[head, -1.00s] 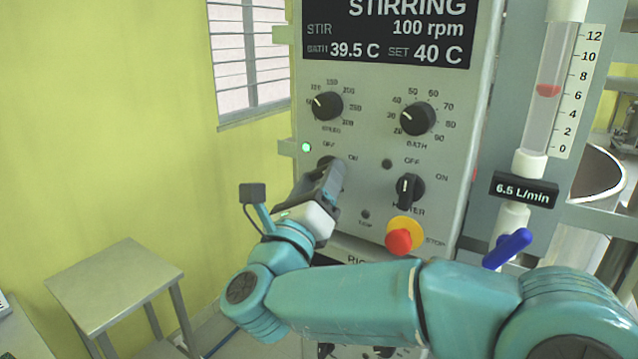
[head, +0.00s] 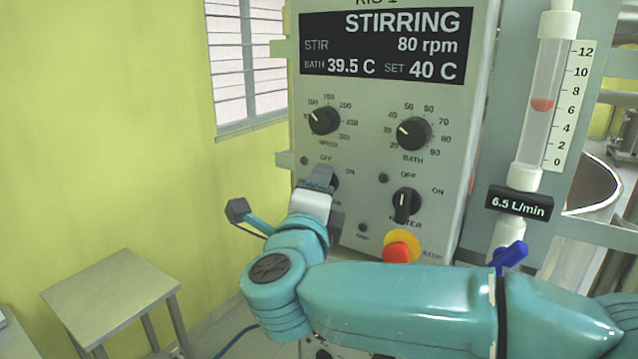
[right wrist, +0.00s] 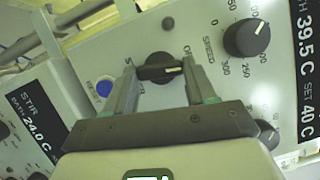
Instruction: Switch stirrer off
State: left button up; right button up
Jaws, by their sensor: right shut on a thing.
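The reactor's control panel (head: 365,240) faces me. Its display (head: 385,45) reads STIRRING, STIR 80 rpm, bath 39.5 C, set 40 C. The stirrer switch is a black knob below the speed dial (head: 323,120), mostly hidden by my right gripper (head: 320,178) in the head view. In the right wrist view the stirrer knob (right wrist: 160,68) sits between the fingers of my right gripper (right wrist: 158,78), which is shut on it. The small lamp (head: 304,160) beside OFF is dark. My left gripper is not in view.
To the right are the heater knob (head: 404,204), the bath dial (head: 413,133) and the red stop button (head: 400,250) on a yellow collar. A flow meter (head: 541,105) with a blue valve handle (head: 510,256) stands further right. A stool (head: 110,290) stands at left.

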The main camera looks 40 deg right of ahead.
jog(key=shift+r+n+p, duration=0.15)
jog(key=shift+n+p, duration=0.7)
jog(key=shift+n, duration=0.15)
jog(key=shift+g+y, duration=0.3)
jog(key=o, duration=1)
jog(key=shift+a, duration=0.15)
jog(key=shift+o, duration=0.2)
jog(key=b+v, duration=0.3)
jog(key=v, duration=1.3)
jog(key=shift+b, duration=0.4)
